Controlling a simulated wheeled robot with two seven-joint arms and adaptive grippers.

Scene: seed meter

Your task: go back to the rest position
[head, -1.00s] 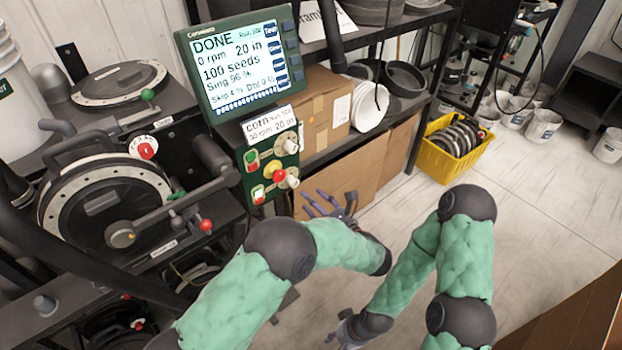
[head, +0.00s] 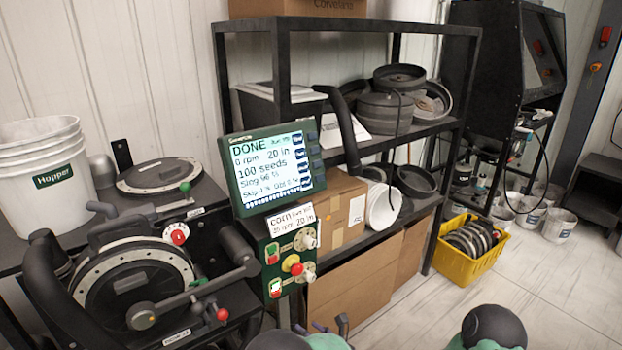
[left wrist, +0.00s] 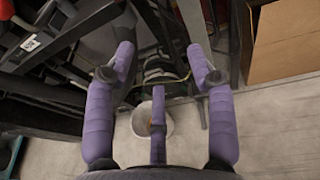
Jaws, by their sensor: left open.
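My left gripper (head: 328,328) shows only by its fingertips at the bottom edge of the head view, in front of the cardboard boxes below the control panel. In the left wrist view, its purple fingers (left wrist: 160,62) are spread wide with nothing between them. They point down past a bench frame toward the floor. My right arm shows only as a dark joint and a bit of green sleeve at the bottom right of the head view. My right gripper is out of the picture.
The seed meter stand (head: 135,285) is at the left, beside a monitor (head: 272,172) reading DONE. Below it is a button panel (head: 290,262). A black shelf (head: 425,130) stands behind. A yellow crate (head: 462,268) sits on the floor. A white bucket (left wrist: 152,122) stands below the left gripper.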

